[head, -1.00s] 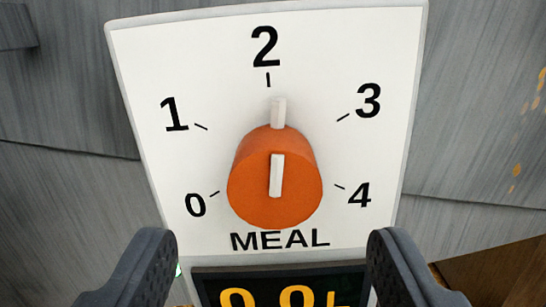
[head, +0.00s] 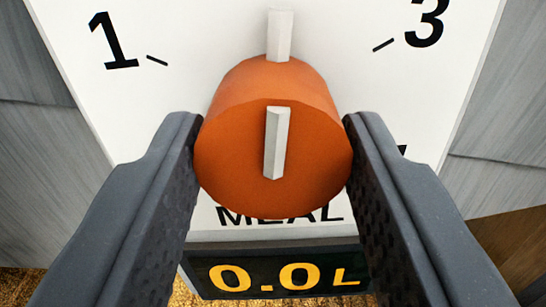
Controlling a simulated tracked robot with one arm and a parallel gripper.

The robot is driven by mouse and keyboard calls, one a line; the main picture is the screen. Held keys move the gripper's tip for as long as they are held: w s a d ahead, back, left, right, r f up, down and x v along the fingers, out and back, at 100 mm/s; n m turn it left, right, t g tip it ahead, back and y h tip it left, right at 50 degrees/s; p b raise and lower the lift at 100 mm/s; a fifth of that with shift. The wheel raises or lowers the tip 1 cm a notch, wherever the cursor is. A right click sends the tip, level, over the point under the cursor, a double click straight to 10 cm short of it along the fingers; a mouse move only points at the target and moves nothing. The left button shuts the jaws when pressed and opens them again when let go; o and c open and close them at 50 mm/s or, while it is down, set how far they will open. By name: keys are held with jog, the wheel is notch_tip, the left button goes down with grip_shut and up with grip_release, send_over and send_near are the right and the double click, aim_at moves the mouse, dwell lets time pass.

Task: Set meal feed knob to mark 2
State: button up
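The orange meal feed knob (head: 235,165) sits on a white dial plate (head: 170,100) in the middle of the head view. A white stripe marks its face, and a white pointer (head: 280,35) stands up from its top edge, close to straight up. My gripper (head: 271,125) has one dark finger against each side of the knob and is shut on it. Marks 1 (head: 113,41) and 3 (head: 427,22) show at upper left and upper right. Mark 2 is out of the frame above. The MEAL label is partly hidden behind the knob, and marks 0 and 4 are mostly hidden by my fingers.
A dark display (head: 278,275) below the dial reads 0.0 L in yellow. Grey panels (head: 40,170) lie on both sides of the plate. Golden grain (head: 190,297) shows at the bottom, and a brown surface (head: 515,245) at lower right.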

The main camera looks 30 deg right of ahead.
jog(key=shift+a+r+n+p, duration=0.15)
jog(key=shift+n+p, duration=0.25)
jog(key=shift+p, duration=0.4)
jog(key=shift+c, duration=0.2)
jog(key=shift+n+p, duration=0.4)
jog(key=shift+p, duration=0.05)
jog(key=o, duration=1)
jog(key=shift+c, duration=0.2)
jog(key=shift+s, duration=0.1)
jog(key=shift+s+a, duration=0.1)
jog(key=shift+s, duration=0.05)
jog(key=b+v, duration=0.2)
jog(key=v, duration=1.1)
jog(key=shift+f, duration=0.25)
jog(key=shift+a, duration=0.1)
